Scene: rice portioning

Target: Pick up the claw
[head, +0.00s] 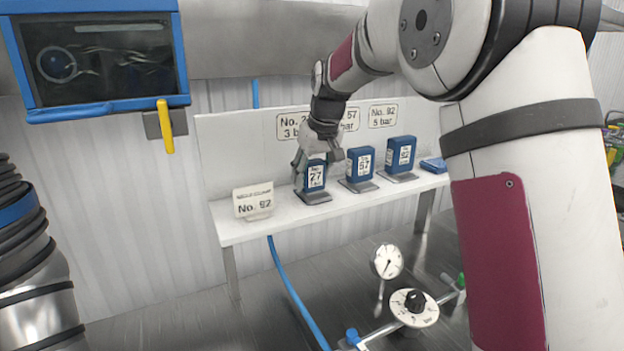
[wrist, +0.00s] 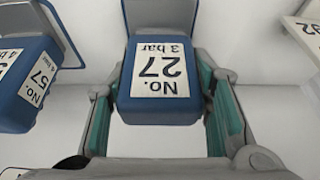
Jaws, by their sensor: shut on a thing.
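A blue block labelled No. 27, 3 bar (head: 315,178) stands upright at its grey foot on the white shelf (head: 236,232). It also shows in the middle of the wrist view (wrist: 160,75). My gripper (head: 322,160) comes down on it from above, and its teal-padded fingers (wrist: 165,100) are shut on the block's two sides. Blue blocks No. 57 (head: 361,165) and No. 92 (head: 400,155) stand to its right in the head view. No label reads claw, so I cannot tell which thing bears that name.
A white card No. 92 (head: 254,202) stands on the shelf at the left. Signs hang behind the blocks. A gauge (head: 388,261) and a round dial (head: 414,307) stand below, in front of the shelf. A blue hose (head: 290,287) runs down from it.

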